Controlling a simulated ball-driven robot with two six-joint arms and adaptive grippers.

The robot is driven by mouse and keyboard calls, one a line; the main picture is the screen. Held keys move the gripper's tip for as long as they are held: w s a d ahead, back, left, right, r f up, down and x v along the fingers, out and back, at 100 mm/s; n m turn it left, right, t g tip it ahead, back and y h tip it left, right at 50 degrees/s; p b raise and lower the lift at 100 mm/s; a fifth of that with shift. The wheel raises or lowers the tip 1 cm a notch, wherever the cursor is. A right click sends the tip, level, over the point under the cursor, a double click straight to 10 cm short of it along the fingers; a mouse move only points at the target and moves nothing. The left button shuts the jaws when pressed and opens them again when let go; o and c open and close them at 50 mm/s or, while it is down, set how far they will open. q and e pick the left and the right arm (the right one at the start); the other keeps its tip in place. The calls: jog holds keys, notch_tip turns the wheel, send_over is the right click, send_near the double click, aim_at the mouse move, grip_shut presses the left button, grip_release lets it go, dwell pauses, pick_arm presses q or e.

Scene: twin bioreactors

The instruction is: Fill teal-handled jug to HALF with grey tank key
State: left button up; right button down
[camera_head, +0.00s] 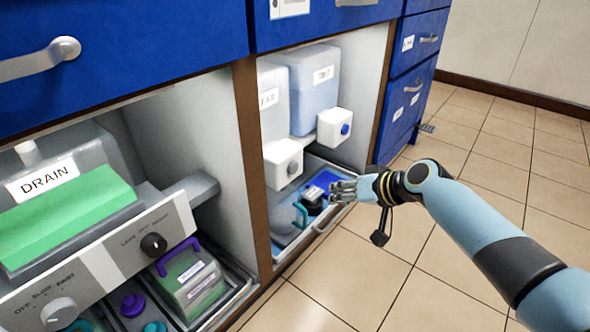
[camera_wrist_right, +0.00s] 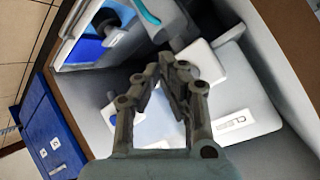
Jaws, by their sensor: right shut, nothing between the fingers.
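The jug's teal handle (camera_head: 300,214) shows in the tray at the cabinet bottom; its body and fill level cannot be made out. The teal handle also shows at the top of the right wrist view (camera_wrist_right: 147,12). Above the tray, a white tap box (camera_head: 278,176) carries a grey key (camera_head: 292,168). It sits in front of the left tank (camera_head: 271,112). My right gripper (camera_head: 338,191) is shut and empty, to the right of the jug at the tray's right side. Its fingers also show in the wrist view (camera_wrist_right: 162,72). My left gripper is out of view.
A second tank (camera_head: 313,90) has a tap box with a blue key (camera_head: 345,129). A black object (camera_head: 313,196) sits on a blue pad beside the jug. A wooden post (camera_head: 252,150) divides off the drain unit (camera_head: 95,235). The tiled floor (camera_head: 400,260) is clear.

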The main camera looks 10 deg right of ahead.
aim_at(293, 168)
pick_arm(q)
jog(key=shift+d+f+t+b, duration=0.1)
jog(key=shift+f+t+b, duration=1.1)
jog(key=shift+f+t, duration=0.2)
pick_arm(e)
jog(key=w+a, duration=0.5)
jog(key=w, duration=0.2)
jog(key=shift+a, duration=0.2)
jog(key=shift+w+a, duration=0.25)
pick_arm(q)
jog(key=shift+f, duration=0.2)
pick_arm(e)
jog(key=shift+w+a, duration=0.35)
jog(key=shift+w, duration=0.1)
dwell(3.5)
